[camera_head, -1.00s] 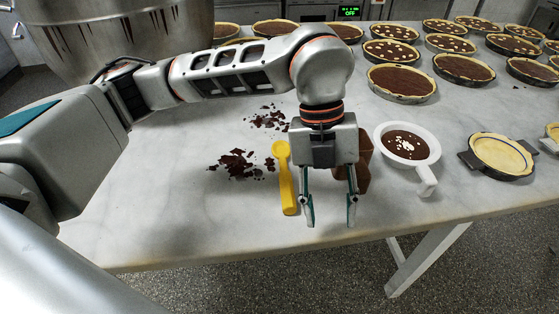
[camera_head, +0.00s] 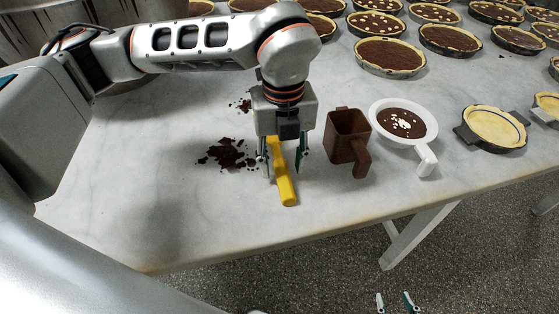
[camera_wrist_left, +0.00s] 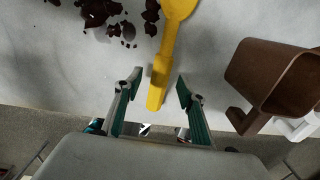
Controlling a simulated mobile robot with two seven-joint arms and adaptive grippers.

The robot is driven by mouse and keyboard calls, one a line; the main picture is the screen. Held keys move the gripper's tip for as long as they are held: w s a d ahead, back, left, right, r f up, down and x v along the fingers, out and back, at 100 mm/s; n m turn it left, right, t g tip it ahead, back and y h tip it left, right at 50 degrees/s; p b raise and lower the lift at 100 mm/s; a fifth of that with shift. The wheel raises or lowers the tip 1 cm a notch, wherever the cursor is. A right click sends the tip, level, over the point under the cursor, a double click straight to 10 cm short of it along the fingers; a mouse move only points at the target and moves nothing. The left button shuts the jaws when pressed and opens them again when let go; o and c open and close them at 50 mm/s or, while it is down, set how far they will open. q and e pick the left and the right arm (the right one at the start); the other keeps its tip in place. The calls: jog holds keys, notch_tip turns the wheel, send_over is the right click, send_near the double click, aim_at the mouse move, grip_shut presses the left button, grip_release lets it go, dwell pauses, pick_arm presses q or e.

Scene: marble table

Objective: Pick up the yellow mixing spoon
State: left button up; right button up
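The yellow mixing spoon (camera_head: 286,190) lies on the marble table near its front edge, its handle pointing to the front. My left gripper (camera_head: 282,174) is over it, pointing down and open, and hides the spoon's bowl end in the head view. In the left wrist view the spoon's handle (camera_wrist_left: 160,80) lies between the two open fingers of the left gripper (camera_wrist_left: 157,87), with a gap on each side. The fingertips of my right gripper (camera_head: 395,302) show at the bottom of the head view, apart and empty, over the floor.
A brown jug (camera_head: 347,138) stands just right of the left gripper. A white bowl (camera_head: 426,155) of chocolate and an empty tart crust (camera_head: 494,127) are further right. Chocolate pieces (camera_head: 228,155) lie to the left. Several filled tarts (camera_head: 390,57) stand behind. The front-left table is clear.

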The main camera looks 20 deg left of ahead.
pick_arm(q)
notch_tip(320, 180, down, 2)
jog(key=shift+f, duration=0.1)
grip_shut()
notch_tip(320, 180, up, 20)
jog(key=p, duration=0.1)
dwell(0.7)
dwell(0.4)
